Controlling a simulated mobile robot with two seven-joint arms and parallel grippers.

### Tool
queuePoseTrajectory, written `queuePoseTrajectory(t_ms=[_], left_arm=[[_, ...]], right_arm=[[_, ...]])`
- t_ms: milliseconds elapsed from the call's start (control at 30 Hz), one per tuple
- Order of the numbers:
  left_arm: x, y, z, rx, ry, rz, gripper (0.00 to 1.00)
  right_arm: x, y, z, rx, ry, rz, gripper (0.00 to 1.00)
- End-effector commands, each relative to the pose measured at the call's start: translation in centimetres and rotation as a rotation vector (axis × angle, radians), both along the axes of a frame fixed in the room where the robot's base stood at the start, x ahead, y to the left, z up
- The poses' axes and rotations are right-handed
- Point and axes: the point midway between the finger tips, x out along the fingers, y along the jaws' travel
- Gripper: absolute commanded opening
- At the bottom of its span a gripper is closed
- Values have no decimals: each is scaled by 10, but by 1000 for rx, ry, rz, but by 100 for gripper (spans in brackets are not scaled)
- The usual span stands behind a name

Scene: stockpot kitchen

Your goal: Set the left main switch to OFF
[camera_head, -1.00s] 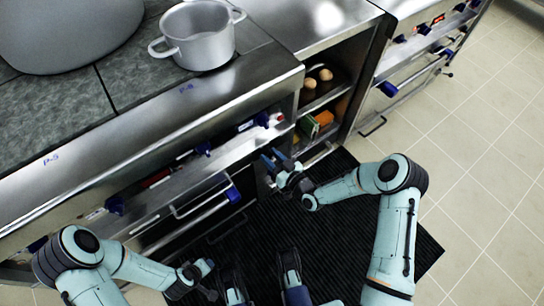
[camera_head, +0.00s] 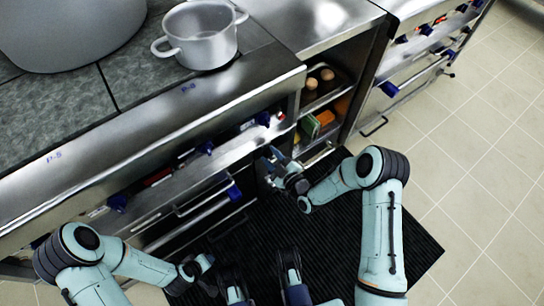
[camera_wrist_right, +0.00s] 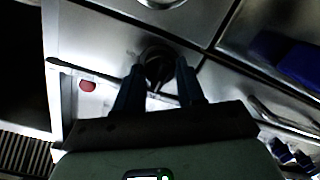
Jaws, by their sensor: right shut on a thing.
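A dark round knob (camera_wrist_right: 158,68), which looks like the main switch, sits on a pale metal panel in the right wrist view. My right gripper (camera_wrist_right: 158,88) has one finger on each side of it and is shut on it. The fingers and the dimness hide its pointer and markings. In the head view my right gripper (camera_head: 268,158) is at the cooker front, left of the open shelf, and covers the knob. My left gripper (camera_head: 203,275) is low over the dark mat, away from the cooker; its fingers are too unclear to judge.
A red round spot (camera_wrist_right: 87,86) is on the panel beside the knob. Oven handles (camera_head: 205,190) and blue knobs (camera_head: 205,148) stick out left of the right gripper. The open shelf (camera_head: 318,105) holds eggs and boxes. A grey pot (camera_head: 205,45) stands on top.

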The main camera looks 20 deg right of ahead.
Motion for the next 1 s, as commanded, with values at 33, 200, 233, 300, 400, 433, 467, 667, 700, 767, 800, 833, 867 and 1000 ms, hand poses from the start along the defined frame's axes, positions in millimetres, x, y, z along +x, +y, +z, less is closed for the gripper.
queuePoseTrajectory(t_ms=[33,200,233,300,400,433,467,667,700,767,800,833,867,1000], left_arm=[[0,0,0,0,1,0,43],[-1,0,0,0,2,0,43],[-1,0,0,0,2,0,43],[-1,0,0,0,2,0,43],[-1,0,0,0,2,0,43],[-1,0,0,0,2,0,43],[-1,0,0,0,2,0,43],[-1,0,0,0,2,0,43],[-1,0,0,0,2,0,43],[-1,0,0,0,2,0,43],[-1,0,0,0,2,0,43],[-1,0,0,0,2,0,43],[-1,0,0,0,2,0,43],[-1,0,0,-1,3,-1,43]], right_arm=[[-1,0,-1,-10,-1,0,8],[-1,0,-1,-31,-8,1,8],[-1,0,-1,-32,-9,1,8],[-1,0,-1,-34,-9,0,8],[-1,0,-1,-35,-10,0,8],[-1,0,-1,-35,-10,0,8],[-1,0,-1,-35,-10,0,8],[-1,0,-1,-34,-9,0,61],[-1,0,-1,-34,-9,0,64],[-1,0,-1,-34,-10,0,64],[-1,0,-1,-34,-10,0,64],[0,0,-1,-34,-10,0,64],[0,0,-1,-33,-10,0,64],[-2,-1,0,-33,-10,-1,64]])
